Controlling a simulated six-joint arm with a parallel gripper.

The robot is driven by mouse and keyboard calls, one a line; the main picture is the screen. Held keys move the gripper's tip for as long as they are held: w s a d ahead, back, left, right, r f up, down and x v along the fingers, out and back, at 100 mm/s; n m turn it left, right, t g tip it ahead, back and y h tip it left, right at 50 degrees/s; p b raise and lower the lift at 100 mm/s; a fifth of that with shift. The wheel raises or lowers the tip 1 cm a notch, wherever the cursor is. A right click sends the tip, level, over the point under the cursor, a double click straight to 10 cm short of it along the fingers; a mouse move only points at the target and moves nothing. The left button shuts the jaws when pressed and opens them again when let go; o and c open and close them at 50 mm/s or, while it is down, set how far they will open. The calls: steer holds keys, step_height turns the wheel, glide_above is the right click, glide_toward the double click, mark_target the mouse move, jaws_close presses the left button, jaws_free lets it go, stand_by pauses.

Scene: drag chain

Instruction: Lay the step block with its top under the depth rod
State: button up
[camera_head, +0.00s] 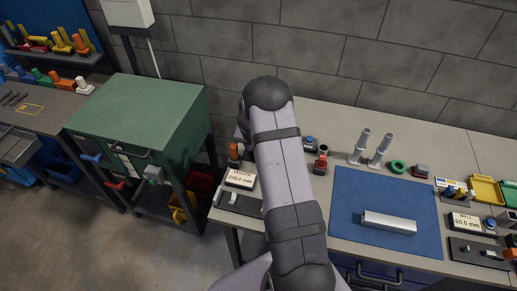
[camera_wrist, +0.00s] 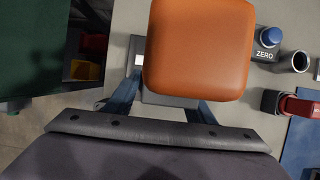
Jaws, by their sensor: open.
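A long silver metal block (camera_head: 390,222) lies on the blue mat (camera_head: 352,190), apart from my gripper; I take it for the step block, though its steps are too small to make out. My gripper (camera_wrist: 166,104) is open in the wrist view, its two dark blue fingers spread. A large orange block-like thing (camera_wrist: 199,48) stands close to the camera and covers the fingertips. I cannot tell whether the fingers touch it. In the head view my arm hides the gripper. I cannot pick out the depth rod for certain.
A blue ZERO button (camera_wrist: 270,36) and a red part (camera_wrist: 302,106) stand right of the orange thing. Two grey upright posts (camera_head: 370,146) and a green ring (camera_head: 397,167) stand behind the mat. Displays read 270.0 mm (camera_head: 240,179) and 60.0 mm (camera_head: 466,222). A green cabinet (camera_head: 140,110) stands left.

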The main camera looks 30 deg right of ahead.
steer(key=b+v, duration=0.1)
steer(key=v, duration=0.5)
steer(key=shift+r, duration=0.3)
steer(key=shift+a, duration=0.1)
steer(key=s+a+r+m+g+y+b, duration=0.1)
steer(key=s+a+r+m, duration=0.2)
steer(key=s+a+m, duration=0.6)
steer(key=s+a+r+m+g+y+b, duration=0.2)
steer(key=s+a+m, duration=0.8)
steer(key=s+m, duration=0.7)
steer(key=shift+s+r+m, duration=0.25)
steer(key=shift+r+m, duration=0.25)
